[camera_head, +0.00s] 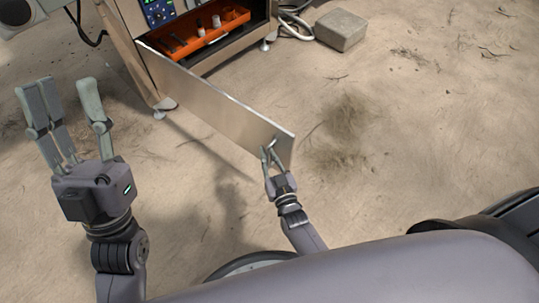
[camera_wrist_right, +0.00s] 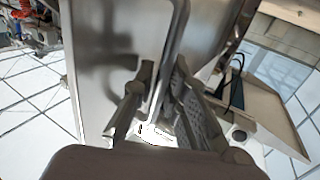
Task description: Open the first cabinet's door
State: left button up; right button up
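The cabinet door (camera_head: 215,103) is a flat metal panel. It stands swung wide open from the cabinet (camera_head: 222,52), whose inside shows in the head view. My right gripper (camera_head: 268,153) is at the door's free end, by the handle. In the right wrist view the handle (camera_wrist_right: 179,25) is a bent metal bar on the door panel (camera_wrist_right: 100,50). My right gripper's fingers (camera_wrist_right: 162,90) close in on both sides of this bar. My left gripper (camera_head: 65,95) is raised at the left with its fingers spread, open and empty, apart from the door.
An orange tray (camera_head: 205,38) with small items sits inside the cabinet. A grey block (camera_head: 341,29) and a pale hose (camera_head: 291,25) lie on the floor right of it. The sandy floor right of the door is clear.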

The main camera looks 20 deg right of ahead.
jog(key=o, duration=0.3)
jog(key=shift+o, duration=0.2)
jog(key=shift+s+d, duration=0.1)
jog(key=s, duration=1.2)
jog(key=shift+d, duration=0.2)
jog(key=shift+w, duration=0.1)
